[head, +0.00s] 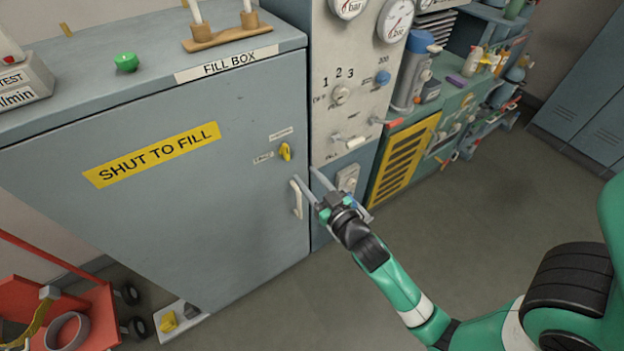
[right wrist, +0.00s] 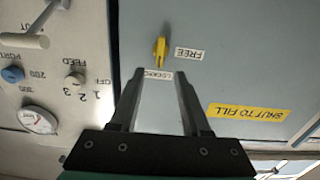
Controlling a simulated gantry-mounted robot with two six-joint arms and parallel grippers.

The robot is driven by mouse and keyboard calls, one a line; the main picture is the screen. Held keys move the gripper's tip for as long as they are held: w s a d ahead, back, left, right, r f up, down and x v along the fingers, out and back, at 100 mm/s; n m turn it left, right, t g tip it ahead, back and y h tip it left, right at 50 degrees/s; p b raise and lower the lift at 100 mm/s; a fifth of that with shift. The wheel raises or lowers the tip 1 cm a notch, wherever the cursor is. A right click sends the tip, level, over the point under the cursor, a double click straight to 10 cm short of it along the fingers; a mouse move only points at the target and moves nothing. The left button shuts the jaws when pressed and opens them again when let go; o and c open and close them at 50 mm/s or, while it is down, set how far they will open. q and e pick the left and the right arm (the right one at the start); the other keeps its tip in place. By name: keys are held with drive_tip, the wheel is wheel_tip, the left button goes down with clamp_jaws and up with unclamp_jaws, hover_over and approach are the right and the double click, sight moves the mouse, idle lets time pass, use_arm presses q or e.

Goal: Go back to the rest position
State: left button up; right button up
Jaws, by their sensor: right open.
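My right gripper (head: 307,180) is open, with nothing between its fingers. In the head view its fingertips show over the right edge of the fill box door (head: 235,215), close to the white door handle (head: 297,201); I cannot tell whether they touch it. The door looks shut. Above the fingers is the yellow latch (head: 286,152). In the right wrist view the open gripper (right wrist: 160,76) faces the door, with the yellow latch (right wrist: 160,48) beyond the fingertips, near the FREE and LOCKED labels. My left gripper is not in view.
The control panel (head: 350,120) with gauges and knobs stands right of the fill box. A green workbench (head: 440,115) with bottles is farther right. A red cart (head: 95,310) stands at lower left. The floor (head: 480,210) in front of the bench is clear.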

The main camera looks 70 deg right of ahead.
drive_tip(key=shift+v, duration=0.95)
drive_tip(key=shift+w, duration=0.1)
